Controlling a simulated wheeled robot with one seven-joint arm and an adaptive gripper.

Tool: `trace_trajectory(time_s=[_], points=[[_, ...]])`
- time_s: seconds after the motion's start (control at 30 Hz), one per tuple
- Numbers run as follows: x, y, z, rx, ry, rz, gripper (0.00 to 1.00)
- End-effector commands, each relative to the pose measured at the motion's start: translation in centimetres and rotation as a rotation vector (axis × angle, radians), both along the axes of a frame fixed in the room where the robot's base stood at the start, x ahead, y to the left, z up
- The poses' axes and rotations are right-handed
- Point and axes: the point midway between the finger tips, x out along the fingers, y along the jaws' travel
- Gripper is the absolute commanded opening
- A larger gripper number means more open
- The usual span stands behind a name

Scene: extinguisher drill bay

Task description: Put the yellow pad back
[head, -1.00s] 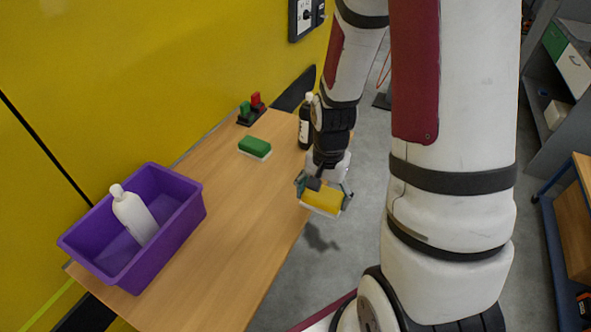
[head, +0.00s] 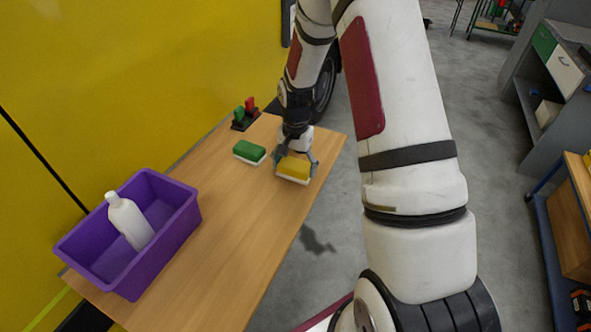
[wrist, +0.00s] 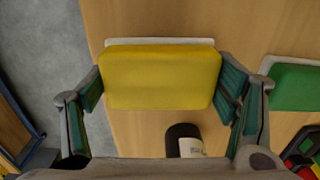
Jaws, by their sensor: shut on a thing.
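The yellow pad (head: 295,167), with a white layer beneath, is held between the fingers of my gripper (head: 296,160) over the far right part of the wooden table. In the wrist view the yellow pad (wrist: 160,77) sits between both fingers of my gripper (wrist: 160,92), which press on its two short ends. I cannot tell whether its underside touches the table. A green pad (head: 250,150) with a white base lies on the table just left of my gripper; it also shows at the right of the wrist view (wrist: 295,86).
A purple bin (head: 150,262) holding a white bottle (head: 130,222) stands at the table's near left. A red and green switch block (head: 245,113) is at the back edge. A dark bottle (wrist: 184,142) stands close to my gripper. The table (head: 225,235) is clear in the middle.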

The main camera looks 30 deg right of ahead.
Motion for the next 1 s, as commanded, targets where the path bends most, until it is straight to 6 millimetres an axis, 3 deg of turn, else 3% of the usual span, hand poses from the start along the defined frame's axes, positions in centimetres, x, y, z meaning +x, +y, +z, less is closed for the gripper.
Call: trace_trajectory(time_s=[0.13,0.47,0.5,0.57,1.0], points=[[-0.1,0.0,-1.7,0.001,0.001,-0.001,0.53],[0.0,0.0,-2.0,0.000,0.000,-0.001,0.53],[0.0,0.0,-2.1,0.000,0.000,-0.001,0.84],[0.0,0.0,-2.0,0.000,0.000,-0.001,0.98],[0.0,0.0,-1.6,0.000,-0.001,0.000,1.00]])
